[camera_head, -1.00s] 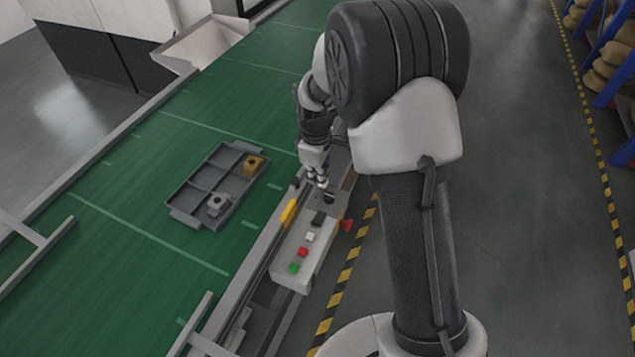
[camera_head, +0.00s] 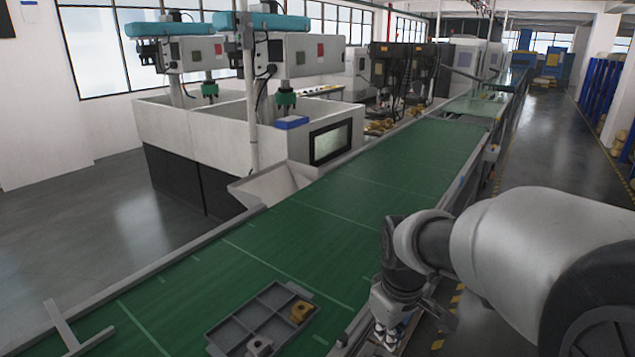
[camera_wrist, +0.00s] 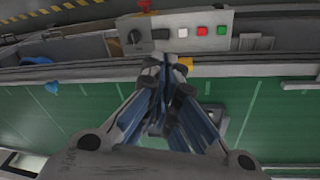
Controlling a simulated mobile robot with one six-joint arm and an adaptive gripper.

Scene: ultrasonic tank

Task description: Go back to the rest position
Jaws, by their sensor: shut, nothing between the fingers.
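My gripper (camera_head: 388,338) hangs over the near edge of the green conveyor, at the lower middle of the head view. In the wrist view my gripper (camera_wrist: 168,75) shows its fingers together and empty. Beyond the fingertips is the control box (camera_wrist: 190,30), with a black knob and white, red and green buttons. The fingers appear apart from the box. In the head view the box is hidden or out of frame.
A grey divided tray (camera_head: 228,335) lies on the green conveyor (camera_head: 340,200), holding a brass part (camera_head: 300,310) and a grey part (camera_head: 259,346). White tanks (camera_head: 200,130) stand behind the belt. A floor aisle (camera_head: 545,130) lies at right.

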